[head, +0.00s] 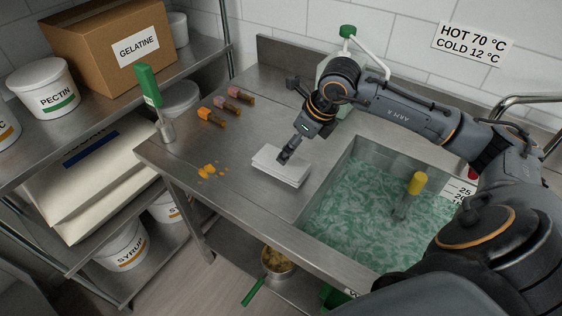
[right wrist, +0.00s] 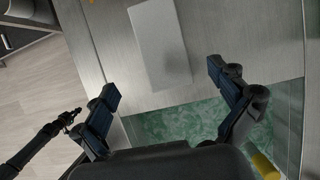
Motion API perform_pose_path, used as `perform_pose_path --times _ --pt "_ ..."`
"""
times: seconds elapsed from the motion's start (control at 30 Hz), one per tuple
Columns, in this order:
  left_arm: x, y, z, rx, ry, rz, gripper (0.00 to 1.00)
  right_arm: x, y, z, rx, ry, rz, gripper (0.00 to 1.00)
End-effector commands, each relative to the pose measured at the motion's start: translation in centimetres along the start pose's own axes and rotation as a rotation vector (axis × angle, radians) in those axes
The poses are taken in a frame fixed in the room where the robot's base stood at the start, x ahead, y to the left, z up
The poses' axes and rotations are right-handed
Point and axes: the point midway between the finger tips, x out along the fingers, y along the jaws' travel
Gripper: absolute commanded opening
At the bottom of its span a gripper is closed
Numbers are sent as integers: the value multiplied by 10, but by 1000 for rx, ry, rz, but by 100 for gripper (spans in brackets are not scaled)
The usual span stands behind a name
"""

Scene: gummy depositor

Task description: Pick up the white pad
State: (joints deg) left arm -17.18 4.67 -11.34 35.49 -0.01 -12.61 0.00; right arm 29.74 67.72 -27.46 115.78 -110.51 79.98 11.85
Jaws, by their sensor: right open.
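The white pad (head: 276,170) lies flat on the steel table beside the sink in the head view. It looks like a flat, layered block, and one finger of my right gripper covers part of it. It also shows in the right wrist view (right wrist: 160,45), ahead of and between the fingers. My right gripper (head: 289,120) is wide open and empty, with its fingers (right wrist: 167,97) apart. One finger appears over the pad in the head view; I cannot tell whether it touches. A dark arm end, apparently my left gripper (right wrist: 70,119), shows over the floor; its jaws are unclear.
The sink (head: 340,215) of green water, with a yellow-handled tool (head: 416,184), lies right of the pad. A shelf with tubs (head: 43,88) stands farther left.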

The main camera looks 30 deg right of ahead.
Motion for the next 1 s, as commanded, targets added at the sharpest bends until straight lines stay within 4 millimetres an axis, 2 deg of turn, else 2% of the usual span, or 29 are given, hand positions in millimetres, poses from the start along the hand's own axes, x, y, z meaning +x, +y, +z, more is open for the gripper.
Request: perform_pose_path --times 0.1,0.37,0.53,0.7,0.97,1.0 --pt "-6 -1 1 0 -2 -1 0 20 1 1 3 1 4 97" --pt "-13 -1 0 1 -2 0 0 40 0 2 1 0 4 97" --pt "-29 -1 -2 1 -2 0 0 63 -3 6 3 1 7 97" --pt "-32 0 -2 2 -1 1 0 85 -3 5 0 0 4 97" --pt "-31 2 -3 2 0 3 0 89 -4 4 -1 -1 2 97" --pt "-31 2 -3 2 0 3 0 89 -4 4 -1 -1 2 91"
